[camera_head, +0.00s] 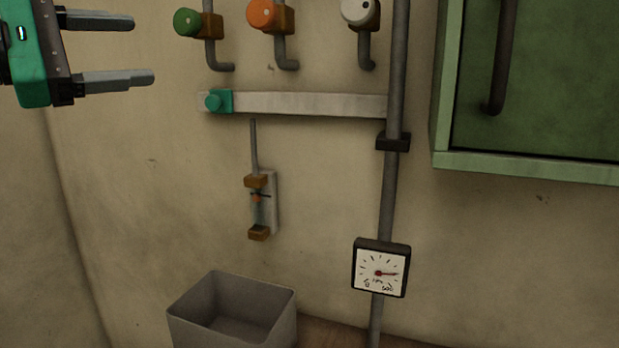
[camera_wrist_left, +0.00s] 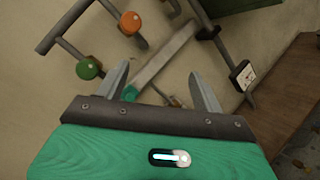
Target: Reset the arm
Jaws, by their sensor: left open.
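My left gripper (camera_head: 143,50) is at the upper left of the head view, with its teal body and two grey fingers pointing right. The fingers are apart with nothing between them. In the left wrist view the open fingers (camera_wrist_left: 162,85) point toward the wall, with the pale rail (camera_wrist_left: 165,55) and its teal slider showing between and behind them. The gripper touches nothing that I can see. My right gripper is in neither view.
Green (camera_head: 187,22), orange (camera_head: 264,14) and white (camera_head: 358,11) knobs sit on pipes above the rail (camera_head: 310,104) with its teal slider (camera_head: 217,101). A gauge (camera_head: 380,268), a small glass fitting (camera_head: 259,205), a green cabinet (camera_head: 540,80) and an open grey bin (camera_head: 283,312) are also here.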

